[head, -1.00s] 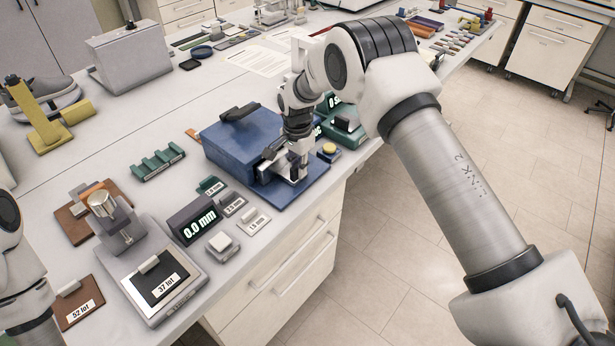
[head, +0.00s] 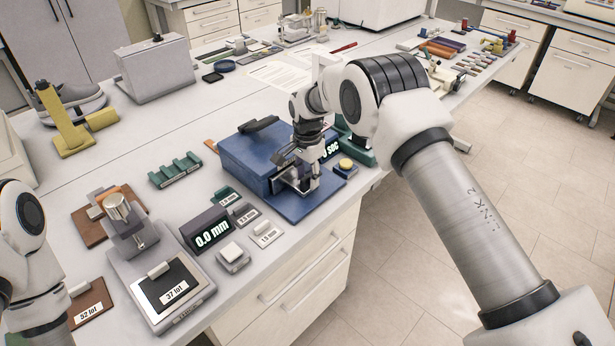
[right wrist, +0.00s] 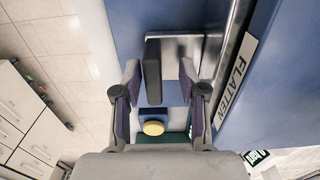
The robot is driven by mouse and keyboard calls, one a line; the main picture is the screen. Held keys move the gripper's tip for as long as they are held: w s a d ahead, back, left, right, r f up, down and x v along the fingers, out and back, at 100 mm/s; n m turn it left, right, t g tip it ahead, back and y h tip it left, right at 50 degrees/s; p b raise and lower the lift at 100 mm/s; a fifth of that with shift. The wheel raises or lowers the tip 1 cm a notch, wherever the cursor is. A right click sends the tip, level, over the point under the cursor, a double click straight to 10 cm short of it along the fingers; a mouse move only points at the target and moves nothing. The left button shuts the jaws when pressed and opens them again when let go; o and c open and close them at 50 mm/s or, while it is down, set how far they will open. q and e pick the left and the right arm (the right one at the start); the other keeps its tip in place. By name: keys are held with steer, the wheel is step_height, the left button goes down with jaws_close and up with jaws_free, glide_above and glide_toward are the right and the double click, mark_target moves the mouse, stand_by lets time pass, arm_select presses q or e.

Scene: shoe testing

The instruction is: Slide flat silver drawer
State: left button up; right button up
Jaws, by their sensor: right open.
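The blue press (head: 240,160) stands on the bench, with a "FLATTEN" label (right wrist: 236,80) on its face in the right wrist view. The flat silver drawer (right wrist: 186,46) shows there as a thin metal plate at the press's front, with a dark upright handle (right wrist: 152,72). My right gripper (right wrist: 160,88) is open, with its fingers on either side of the handle; contact is unclear. In the head view my right gripper (head: 305,185) is low over the press's blue base and hides much of the drawer. My left arm enters at the left edge; its gripper is out of view.
A yellow button (head: 346,165) sits right of my right gripper, by a green timer box. A thickness gauge reading "0.0 mm" (head: 208,230), small plates and a "37 lot" tray (head: 175,290) stand nearer. The bench's front edge is close to the press.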

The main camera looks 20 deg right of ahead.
step_height(320, 180, up, 11)
steer(key=shift+r, duration=0.15)
steer(key=shift+d, duration=0.1)
